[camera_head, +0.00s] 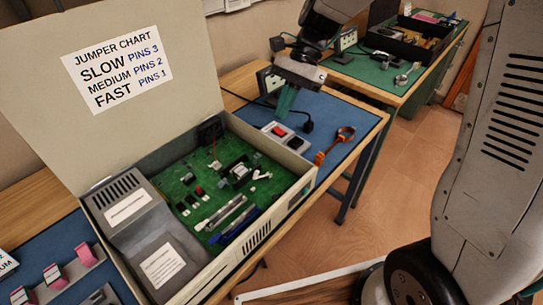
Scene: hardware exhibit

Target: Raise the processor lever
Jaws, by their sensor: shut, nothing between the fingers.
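An open beige computer case (255,235) lies on the bench, with a green circuit board (185,190) inside. A dark, square processor socket with a pale part (238,172) sits toward the back right of the board. A small white angled piece (262,173) is beside it; I cannot tell whether it is the lever. My gripper (285,112) has teal fingers and is shut and empty. It hangs beyond the case's back right side, apart from the socket.
A red-and-black switch box (285,136) and an orange strap (335,145) lie on the blue mat right of the case. The raised lid (190,90) stands at the left. A grey power supply (150,235) fills the case's left side.

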